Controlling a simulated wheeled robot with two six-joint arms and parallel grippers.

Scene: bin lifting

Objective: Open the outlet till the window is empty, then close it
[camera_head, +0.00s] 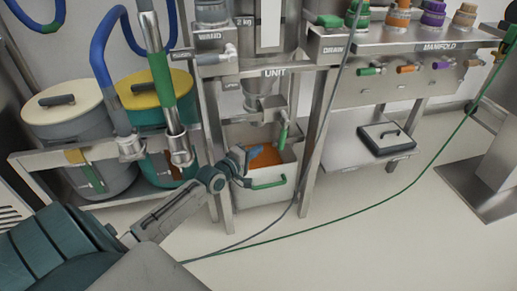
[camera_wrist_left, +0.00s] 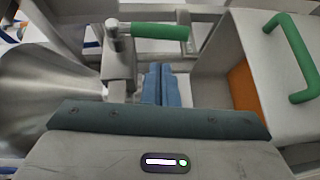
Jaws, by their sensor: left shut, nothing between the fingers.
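The steel unit's outlet (camera_head: 265,105) hangs below its funnel, with a green lever handle (camera_head: 283,136) pointing down beside it. In the left wrist view the outlet valve (camera_wrist_left: 118,62) carries the green handle (camera_wrist_left: 160,31) to the right. The window (camera_head: 270,22) on the unit's front looks pale, and its top is cut off. A grey bin (camera_head: 283,194) with a green handle stands under the outlet, with orange material (camera_head: 265,156) inside. My left gripper (camera_head: 243,158) is at the bin's left front, its blue fingers (camera_wrist_left: 161,84) together and empty, apart from the lever. My right gripper is out of view.
Lidded drums (camera_head: 70,128) with blue hoses stand left behind a steel rail.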

